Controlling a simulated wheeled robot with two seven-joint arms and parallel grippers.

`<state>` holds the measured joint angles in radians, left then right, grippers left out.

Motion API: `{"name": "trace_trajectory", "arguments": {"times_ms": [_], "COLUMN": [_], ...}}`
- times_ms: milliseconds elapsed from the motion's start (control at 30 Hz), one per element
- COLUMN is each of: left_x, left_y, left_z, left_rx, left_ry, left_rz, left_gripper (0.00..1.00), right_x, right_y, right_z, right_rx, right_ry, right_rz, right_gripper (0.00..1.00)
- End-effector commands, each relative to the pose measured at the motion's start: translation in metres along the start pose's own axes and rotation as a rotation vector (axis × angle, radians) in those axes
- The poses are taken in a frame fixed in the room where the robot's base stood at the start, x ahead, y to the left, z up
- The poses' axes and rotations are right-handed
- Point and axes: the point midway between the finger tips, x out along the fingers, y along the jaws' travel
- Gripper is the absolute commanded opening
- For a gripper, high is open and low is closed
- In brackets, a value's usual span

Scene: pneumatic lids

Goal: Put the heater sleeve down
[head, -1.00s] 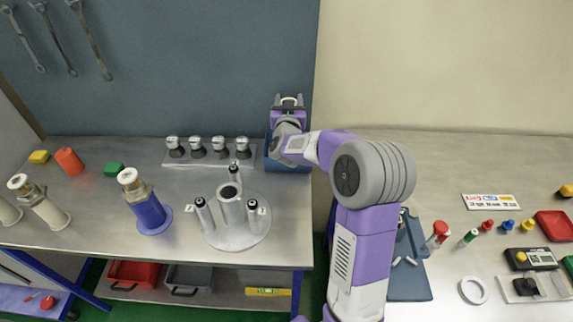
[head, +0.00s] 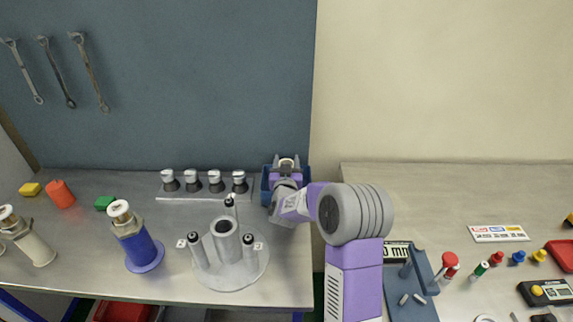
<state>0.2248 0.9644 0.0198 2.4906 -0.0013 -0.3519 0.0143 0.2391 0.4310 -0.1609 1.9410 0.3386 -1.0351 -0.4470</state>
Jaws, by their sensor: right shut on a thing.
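My right gripper (head: 287,170) is at the back right corner of the left bench, at a blue bin (head: 265,187). It is shut on a small pale ring-shaped piece (head: 286,162), which looks like the heater sleeve. Only the piece's top edge shows between the fingers. The gripper and wrist cover most of the bin, so I cannot tell whether the piece touches its floor. My left gripper is not in view.
A rack of several dark-and-silver knobs (head: 204,187) stands left of the bin. A grey fixture with upright posts (head: 228,263) and a blue cylinder (head: 138,246) stand in front. A gap separates the right bench (head: 420,205).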

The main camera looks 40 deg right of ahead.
Motion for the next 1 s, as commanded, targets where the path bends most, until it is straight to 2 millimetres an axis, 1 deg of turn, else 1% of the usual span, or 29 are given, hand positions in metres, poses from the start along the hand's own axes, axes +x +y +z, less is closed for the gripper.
{"name": "trace_trajectory", "arguments": {"times_ms": [100, 233, 267, 400, 667, 800, 867, 1000], "left_x": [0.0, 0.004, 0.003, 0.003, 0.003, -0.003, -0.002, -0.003], "left_y": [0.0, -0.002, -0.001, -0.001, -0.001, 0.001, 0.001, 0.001], "left_z": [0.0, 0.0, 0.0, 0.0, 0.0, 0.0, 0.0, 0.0], "left_rx": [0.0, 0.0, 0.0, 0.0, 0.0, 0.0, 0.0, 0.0], "left_ry": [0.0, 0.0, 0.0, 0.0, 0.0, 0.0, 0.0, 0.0], "left_rz": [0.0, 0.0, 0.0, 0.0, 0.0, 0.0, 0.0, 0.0], "left_gripper": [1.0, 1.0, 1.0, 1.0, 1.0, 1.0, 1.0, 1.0], "right_x": [0.0, 0.0, 0.0, 0.0, 0.0, 0.0, -0.008, -0.032], "right_y": [0.0, 0.0, 0.0, 0.0, 0.0, 0.0, 0.0, 0.0], "right_z": [-0.001, 0.004, 0.003, 0.002, 0.002, -0.003, -0.002, -0.002], "right_rx": [0.0, 0.0, 0.0, 0.0, 0.0, 0.0, 0.0, 0.0], "right_ry": [0.001, 0.001, 0.0, 0.0, 0.0, 0.0, 0.0, -0.001], "right_rz": [0.0, 0.0, 0.0, 0.0, 0.0, 0.0, -0.001, -0.002], "right_gripper": [0.02, 0.02, 0.59, 0.8, 0.8, 0.8, 0.8, 0.8]}}
